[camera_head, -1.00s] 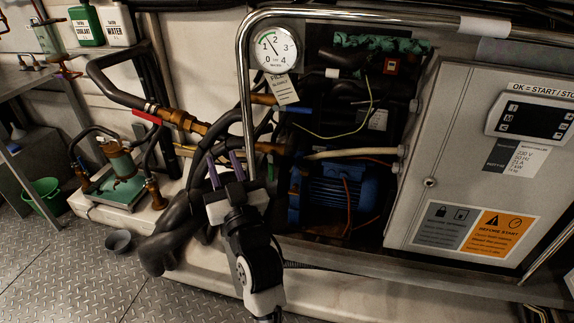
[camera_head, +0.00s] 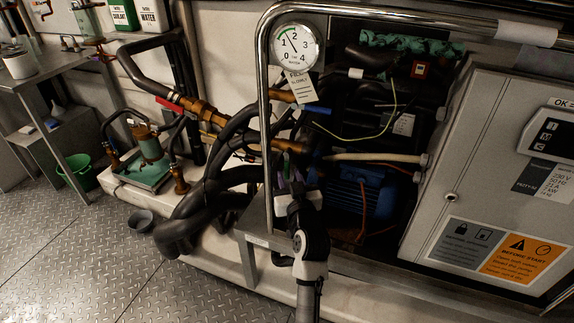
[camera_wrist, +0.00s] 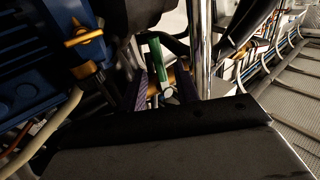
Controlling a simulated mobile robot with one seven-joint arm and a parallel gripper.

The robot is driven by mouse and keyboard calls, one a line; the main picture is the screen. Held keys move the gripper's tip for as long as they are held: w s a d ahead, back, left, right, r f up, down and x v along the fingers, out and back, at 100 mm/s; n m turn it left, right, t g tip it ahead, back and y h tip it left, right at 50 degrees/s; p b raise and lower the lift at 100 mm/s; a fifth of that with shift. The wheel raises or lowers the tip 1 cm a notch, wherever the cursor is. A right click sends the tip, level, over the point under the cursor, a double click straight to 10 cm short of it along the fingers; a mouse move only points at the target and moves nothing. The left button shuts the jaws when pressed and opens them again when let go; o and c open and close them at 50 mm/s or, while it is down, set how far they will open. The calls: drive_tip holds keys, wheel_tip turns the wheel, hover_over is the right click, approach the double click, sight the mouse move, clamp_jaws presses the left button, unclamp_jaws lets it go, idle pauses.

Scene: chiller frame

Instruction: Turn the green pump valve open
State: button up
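The green pump valve shows in the wrist view as a green lever handle (camera_wrist: 154,52) with a pale round hub (camera_wrist: 168,92) below it, on brass pipework. My gripper (camera_wrist: 163,84) has its two purple fingers apart, one on each side of the lever and hub. I cannot tell whether either finger touches the valve. In the head view my gripper (camera_head: 292,184) is just right of the chrome rail post, in front of the blue pump motor. There the valve is mostly hidden behind the gripper, and its lever angle is unclear.
The chrome rail (camera_head: 264,110) stands close to my gripper, also in the wrist view (camera_wrist: 200,45). A blue motor (camera_head: 350,190) and black hoses (camera_head: 215,185) crowd the space. A yellow-handled tap (camera_wrist: 84,38) is at left in the wrist view. The grey control cabinet (camera_head: 470,150) is at right.

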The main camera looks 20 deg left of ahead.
sight(287, 169)
drive_tip(key=shift+x, duration=2.2)
clamp_jaws()
